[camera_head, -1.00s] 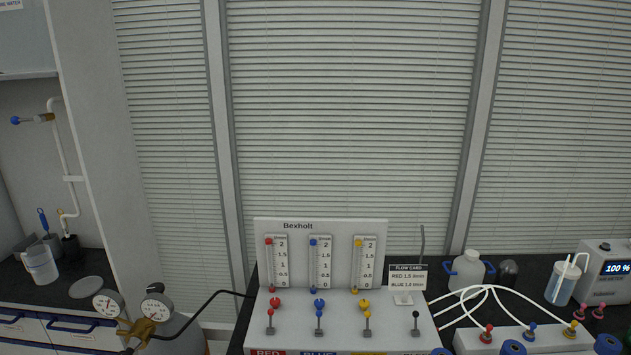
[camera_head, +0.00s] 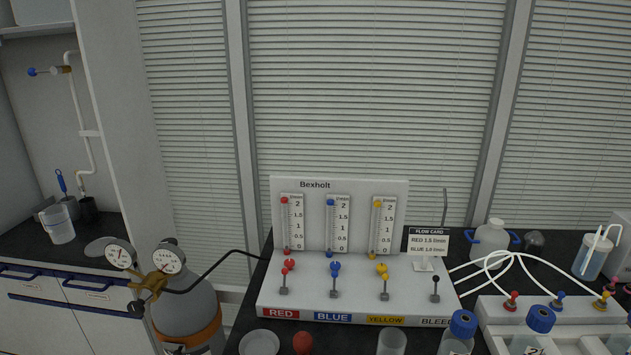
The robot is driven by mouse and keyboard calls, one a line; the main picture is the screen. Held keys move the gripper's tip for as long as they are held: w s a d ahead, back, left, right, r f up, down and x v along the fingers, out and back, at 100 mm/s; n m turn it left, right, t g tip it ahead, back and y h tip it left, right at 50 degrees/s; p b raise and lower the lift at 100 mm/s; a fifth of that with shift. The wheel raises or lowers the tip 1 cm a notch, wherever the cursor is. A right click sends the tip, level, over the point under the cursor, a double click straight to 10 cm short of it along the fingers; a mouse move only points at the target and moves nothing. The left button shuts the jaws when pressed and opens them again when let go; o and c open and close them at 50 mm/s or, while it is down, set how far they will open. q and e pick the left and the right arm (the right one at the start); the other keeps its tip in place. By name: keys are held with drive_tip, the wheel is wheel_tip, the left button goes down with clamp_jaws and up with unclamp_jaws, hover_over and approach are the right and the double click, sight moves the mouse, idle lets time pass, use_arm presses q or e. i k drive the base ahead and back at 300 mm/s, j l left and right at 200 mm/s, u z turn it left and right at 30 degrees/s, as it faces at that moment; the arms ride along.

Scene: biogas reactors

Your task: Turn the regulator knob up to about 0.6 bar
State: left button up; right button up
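The brass regulator (camera_head: 152,284) sits at the left on the grey gas cylinder (camera_head: 188,308). It carries two round white gauges, a left gauge (camera_head: 121,257) and a right gauge (camera_head: 168,259). Their needles are too small to read surely. A dark part (camera_head: 136,308), which may be the regulator knob, shows at the lower left of the brass body. A black hose (camera_head: 222,264) runs from the regulator to the Bexholt panel. Neither of my grippers is in view.
The Bexholt flow panel (camera_head: 338,185) has three flow tubes, with colored knobs and small levers in front. A flow card (camera_head: 429,240) stands at its right. Beakers, blue-capped bottles (camera_head: 463,324) and white tubes crowd the bench. A cabinet with blue handles (camera_head: 88,287) stands left of the cylinder.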

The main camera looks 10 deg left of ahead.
sight(137, 309)
drive_tip(key=u, duration=1.2)
